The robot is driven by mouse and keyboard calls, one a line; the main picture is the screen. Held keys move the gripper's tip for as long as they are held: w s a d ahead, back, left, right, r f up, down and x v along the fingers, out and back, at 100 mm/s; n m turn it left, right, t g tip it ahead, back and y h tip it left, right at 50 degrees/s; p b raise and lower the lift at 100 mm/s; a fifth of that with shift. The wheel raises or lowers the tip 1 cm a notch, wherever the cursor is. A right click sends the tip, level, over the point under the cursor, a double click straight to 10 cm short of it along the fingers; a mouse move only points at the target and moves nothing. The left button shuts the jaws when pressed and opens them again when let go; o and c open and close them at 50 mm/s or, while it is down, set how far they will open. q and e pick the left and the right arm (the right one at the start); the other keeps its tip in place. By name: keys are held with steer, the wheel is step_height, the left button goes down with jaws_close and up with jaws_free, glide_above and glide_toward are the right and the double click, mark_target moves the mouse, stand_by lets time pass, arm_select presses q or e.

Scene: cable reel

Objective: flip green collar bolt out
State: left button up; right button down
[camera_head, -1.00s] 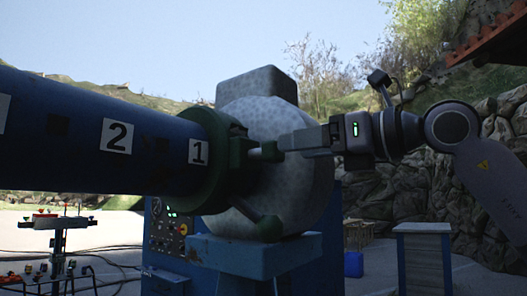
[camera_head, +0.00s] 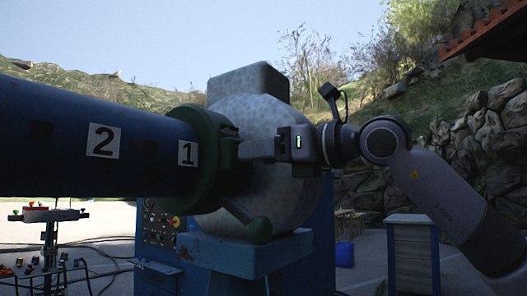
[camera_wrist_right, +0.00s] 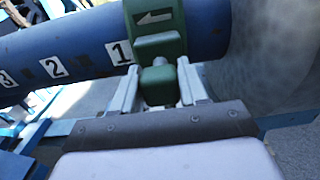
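The green collar (camera_head: 212,150) sits around the end of the blue shaft, by the label 1. It also shows in the right wrist view (camera_wrist_right: 155,20), with a white arrow pointing left. In that view the green-headed bolt (camera_wrist_right: 158,85) stands out from the collar on a grey shank. My right gripper (camera_head: 246,149) reaches in from the right against the collar. In the right wrist view the fingers (camera_wrist_right: 159,82) lie on both sides of the bolt's green head, open with little gap. In the head view the gripper hides this bolt. My left gripper is not in view.
A lower green-ended bolt (camera_head: 259,230) sticks out below the gripper. The big grey rounded housing (camera_head: 270,120) stands close behind. The blue shaft (camera_head: 60,135) fills the left. A blue control cabinet (camera_head: 160,235) stands below, and a side stand (camera_head: 411,250) to the right.

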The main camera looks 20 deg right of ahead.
steer(key=b+v, duration=0.1)
steer(key=v, duration=0.2)
steer(key=shift+b, duration=0.4)
steer(key=c, duration=0.7)
jaws_free()
steer(key=shift+s+d, duration=0.1)
steer(key=shift+d, duration=0.05)
steer(key=shift+b+v, duration=1)
steer(key=shift+v, duration=2.65)
